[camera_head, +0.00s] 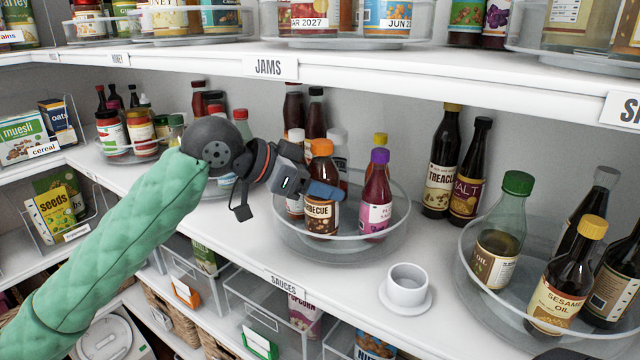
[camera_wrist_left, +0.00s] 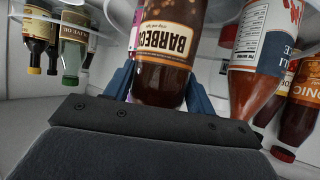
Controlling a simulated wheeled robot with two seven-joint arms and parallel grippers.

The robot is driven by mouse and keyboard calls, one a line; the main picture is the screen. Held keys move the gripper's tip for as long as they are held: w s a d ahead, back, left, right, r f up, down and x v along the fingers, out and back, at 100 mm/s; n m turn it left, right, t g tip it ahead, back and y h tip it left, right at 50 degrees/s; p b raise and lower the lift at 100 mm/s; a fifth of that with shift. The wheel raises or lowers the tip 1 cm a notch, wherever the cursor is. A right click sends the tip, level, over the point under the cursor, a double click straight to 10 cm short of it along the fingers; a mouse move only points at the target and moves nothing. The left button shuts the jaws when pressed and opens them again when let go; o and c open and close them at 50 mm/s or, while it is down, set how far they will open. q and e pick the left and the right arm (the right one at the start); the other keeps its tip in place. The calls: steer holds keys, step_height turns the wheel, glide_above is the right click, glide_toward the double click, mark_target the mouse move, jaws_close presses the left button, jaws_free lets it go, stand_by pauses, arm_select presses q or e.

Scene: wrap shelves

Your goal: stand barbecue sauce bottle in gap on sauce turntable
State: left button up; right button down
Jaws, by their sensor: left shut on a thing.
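The barbecue sauce bottle (camera_head: 321,215), dark with an orange cap and a brown label, stands upright at the front of the clear sauce turntable (camera_head: 342,245). My left gripper (camera_head: 322,190) is shut on it at its upper body. The bottle also shows in the left wrist view (camera_wrist_left: 162,70), upside down in the picture, between blue fingertips. A plum sauce bottle with a purple cap (camera_head: 376,200) stands just right of it. Other sauce bottles stand behind and left, partly hidden by the gripper. I cannot tell whether the bottle's base touches the turntable floor.
A white cup on a saucer (camera_head: 407,287) stands on the shelf right of the turntable. A turntable of oils (camera_head: 550,270) is further right. Treacle (camera_head: 442,165) and malt bottles (camera_head: 471,172) stand behind. The jams shelf (camera_head: 400,68) hangs above.

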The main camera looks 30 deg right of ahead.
arm_select(q)
steer(key=shift+a+f, duration=0.15)
steer(key=shift+f, duration=0.55)
arm_select(e)
steer(key=shift+s+d+f, duration=0.15)
steer(key=shift+d+f, duration=0.05)
steer(key=shift+f, duration=0.45)
arm_select(q)
steer(key=o, duration=1.3)
steer(key=shift+f, duration=0.1)
arm_select(e)
steer(key=shift+s, duration=0.1)
